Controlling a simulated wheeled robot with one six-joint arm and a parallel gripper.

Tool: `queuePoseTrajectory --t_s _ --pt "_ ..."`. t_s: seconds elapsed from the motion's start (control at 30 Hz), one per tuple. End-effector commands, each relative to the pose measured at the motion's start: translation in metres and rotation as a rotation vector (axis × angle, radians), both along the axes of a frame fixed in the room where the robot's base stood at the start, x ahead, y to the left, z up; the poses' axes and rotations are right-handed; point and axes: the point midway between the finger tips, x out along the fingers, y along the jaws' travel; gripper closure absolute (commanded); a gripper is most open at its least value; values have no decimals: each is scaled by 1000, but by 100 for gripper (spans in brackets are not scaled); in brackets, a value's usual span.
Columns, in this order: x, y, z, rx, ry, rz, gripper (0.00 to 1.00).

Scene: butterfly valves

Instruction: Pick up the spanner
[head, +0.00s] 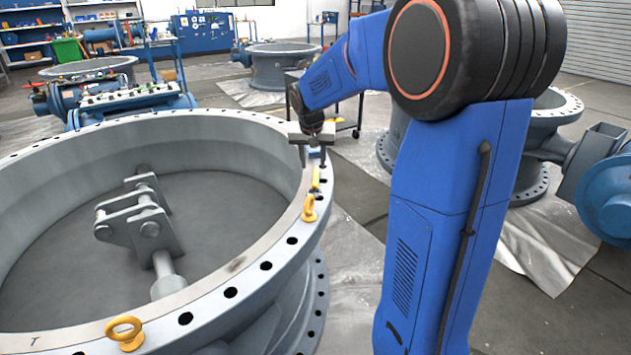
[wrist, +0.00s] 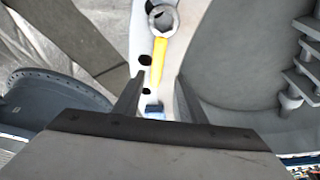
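The spanner (head: 316,177) lies on the flat top rim of the large grey valve ring (head: 240,262), just behind an orange lifting eye. In the wrist view its yellow handle (wrist: 158,60) runs up the picture to a grey ring-shaped end (wrist: 163,19). My gripper (head: 312,160) is above the rim, pointing down. In the wrist view my gripper (wrist: 160,76) is open, with one finger on each side of the line of the handle and nothing between them. A small blue part (wrist: 154,110) shows between the fingers; I cannot tell whether it belongs to the spanner.
Orange lifting eyes stand up from the rim, one near the spanner (head: 309,208) and one at the front (head: 125,332). The valve ring is open inside, with a grey bracket (head: 140,215). A dark trolley (head: 345,110) stands behind my gripper. Another valve (head: 605,185) is at right.

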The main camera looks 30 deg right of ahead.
Motion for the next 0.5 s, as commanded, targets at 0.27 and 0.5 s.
queuePoseTrajectory --t_s 0.27,0.5 --pt "4 -4 -13 1 1 0 62" --pt "10 -16 -40 1 4 -2 62"
